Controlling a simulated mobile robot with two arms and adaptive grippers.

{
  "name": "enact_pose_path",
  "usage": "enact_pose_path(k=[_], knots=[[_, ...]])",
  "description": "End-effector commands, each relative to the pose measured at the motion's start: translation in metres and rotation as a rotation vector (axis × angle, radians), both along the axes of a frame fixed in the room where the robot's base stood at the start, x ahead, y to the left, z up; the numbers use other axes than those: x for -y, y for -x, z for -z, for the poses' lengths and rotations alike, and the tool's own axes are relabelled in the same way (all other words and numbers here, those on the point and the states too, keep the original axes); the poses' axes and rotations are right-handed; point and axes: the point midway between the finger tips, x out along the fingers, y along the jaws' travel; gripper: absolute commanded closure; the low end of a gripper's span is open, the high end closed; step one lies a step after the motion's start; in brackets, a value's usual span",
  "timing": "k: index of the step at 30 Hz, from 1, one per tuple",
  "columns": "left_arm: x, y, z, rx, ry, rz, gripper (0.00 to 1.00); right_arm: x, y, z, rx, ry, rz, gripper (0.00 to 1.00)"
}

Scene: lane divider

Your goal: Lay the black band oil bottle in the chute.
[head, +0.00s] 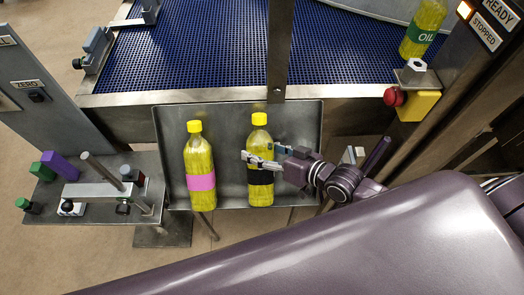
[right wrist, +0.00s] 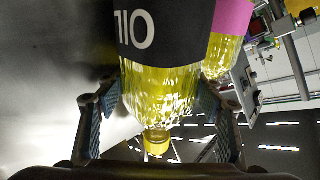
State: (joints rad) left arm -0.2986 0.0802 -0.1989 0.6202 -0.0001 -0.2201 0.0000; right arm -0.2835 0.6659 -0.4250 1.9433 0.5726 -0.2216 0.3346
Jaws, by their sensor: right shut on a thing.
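The black band oil bottle (head: 260,193) has yellow oil, a yellow cap and a black band. It is at the metal tray (head: 308,135) in the head view; I cannot tell whether it touches the tray's floor. My right gripper (head: 260,162) is shut on the bottle above its band. In the right wrist view the black band bottle (right wrist: 160,90) is between the two fingers, its cap towards the bottom of the picture. I cannot make out for certain which part is the chute. My left gripper is not in view.
A pink band oil bottle (head: 199,158) is close on the left in the same tray. A blue conveyor (head: 200,50) lies behind, with a green band bottle (head: 424,28) at its right. A grey post (head: 279,60) rises behind the held bottle. A side shelf (head: 100,205) carries small blocks.

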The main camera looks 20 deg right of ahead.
Motion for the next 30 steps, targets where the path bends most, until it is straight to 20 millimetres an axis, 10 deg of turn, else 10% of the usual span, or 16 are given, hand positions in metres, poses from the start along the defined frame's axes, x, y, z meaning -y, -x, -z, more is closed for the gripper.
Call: enact_pose_path(k=[6, 7, 12, 30], knots=[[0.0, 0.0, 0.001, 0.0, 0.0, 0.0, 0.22, 0.002, 0.003, 0.009, -0.02, 0.004, 0.003, 0.96], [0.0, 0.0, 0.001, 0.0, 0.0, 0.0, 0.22, 0.001, 0.003, 0.009, -0.021, 0.004, 0.003, 0.37], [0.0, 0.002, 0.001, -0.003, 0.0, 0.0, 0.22, 0.002, 0.003, 0.008, -0.019, 0.003, 0.002, 0.19], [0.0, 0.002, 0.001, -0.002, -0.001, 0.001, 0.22, 0.015, 0.022, -0.001, -0.019, 0.007, 0.002, 0.18]])
